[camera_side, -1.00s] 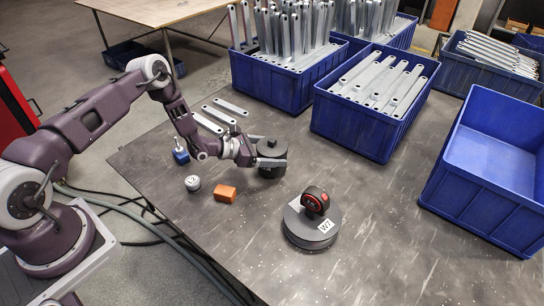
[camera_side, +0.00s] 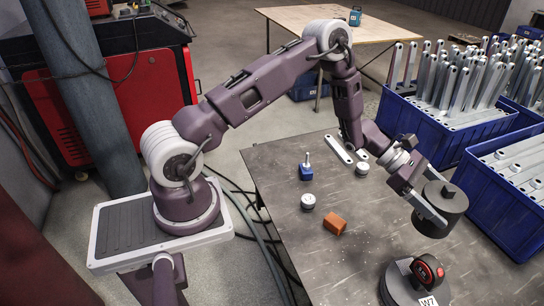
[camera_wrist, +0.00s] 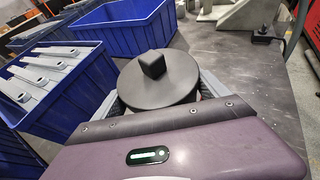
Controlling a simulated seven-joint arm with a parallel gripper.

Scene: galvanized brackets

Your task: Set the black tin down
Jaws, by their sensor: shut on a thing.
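The black tin (camera_side: 448,206), a round dark cylinder with a small block-shaped knob on its lid, is between the fingers of my gripper (camera_side: 433,201) at the right in the side view. The gripper is shut on its sides. The tin looks upright and appears above the grey tabletop, but the gap beneath is hard to judge. In the wrist view the tin's lid (camera_wrist: 176,87) and knob fill the middle, with parts of my fingers showing on both sides; the tin's underside is hidden.
A dark round weight marked W7 (camera_side: 401,287) with a red-and-black tape measure (camera_side: 428,271) stands in front of the tin. An orange block (camera_side: 335,223), white round pieces (camera_side: 308,202) and a blue item (camera_side: 306,172) lie left. Blue bins of brackets (camera_side: 440,133) stand behind.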

